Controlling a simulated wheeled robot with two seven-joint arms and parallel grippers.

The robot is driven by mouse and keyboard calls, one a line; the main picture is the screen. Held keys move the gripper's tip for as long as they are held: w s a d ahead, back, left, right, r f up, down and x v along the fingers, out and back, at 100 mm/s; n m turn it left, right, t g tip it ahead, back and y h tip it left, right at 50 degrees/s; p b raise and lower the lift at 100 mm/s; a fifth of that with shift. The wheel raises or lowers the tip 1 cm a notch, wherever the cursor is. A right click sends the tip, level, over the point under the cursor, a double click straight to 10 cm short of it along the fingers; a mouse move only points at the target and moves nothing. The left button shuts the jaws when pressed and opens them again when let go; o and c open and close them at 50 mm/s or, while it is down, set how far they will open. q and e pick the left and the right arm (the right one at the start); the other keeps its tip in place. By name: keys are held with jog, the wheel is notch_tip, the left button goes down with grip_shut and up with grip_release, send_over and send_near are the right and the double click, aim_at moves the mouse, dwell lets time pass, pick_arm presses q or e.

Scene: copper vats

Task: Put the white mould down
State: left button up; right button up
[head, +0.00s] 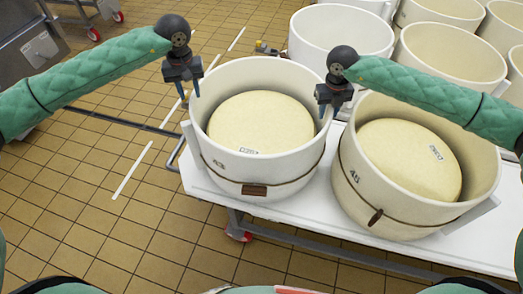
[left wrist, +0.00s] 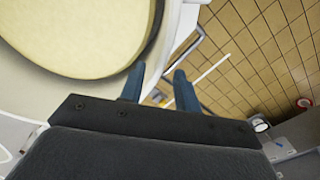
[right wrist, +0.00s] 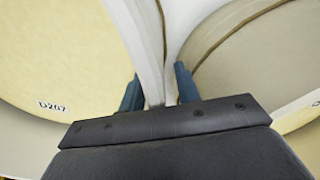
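A white round mould (head: 258,178) marked 43 sits on the white table with a pale yellow cheese (head: 260,122) inside. It has a thin band and a small brown tag on its front. My left gripper (head: 190,97) is at its left rim, fingers apart; the left wrist view shows the mould's rim (left wrist: 172,28) beside and partly behind one finger. My right gripper (head: 329,116) is at its right rim, fingers apart on either side of white wall (right wrist: 150,40). Neither gripper looks closed on the wall. Contact with the rim is unclear.
A second white mould (head: 385,220) marked 46, with a cheese (head: 410,160), stands close on the right. More moulds (head: 340,32) stand behind. The white table (head: 215,203) has a wheeled frame. Open tiled floor (head: 90,210) lies to the left. A metal cabinet (head: 30,50) stands far left.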

pick_arm(q)
jog(key=shift+r, duration=1.6)
pick_arm(e)
notch_tip(320, 180, up, 12)
pick_arm(q)
jog(key=shift+r, duration=0.15)
pick_arm(e)
jog(key=shift+r, duration=0.1)
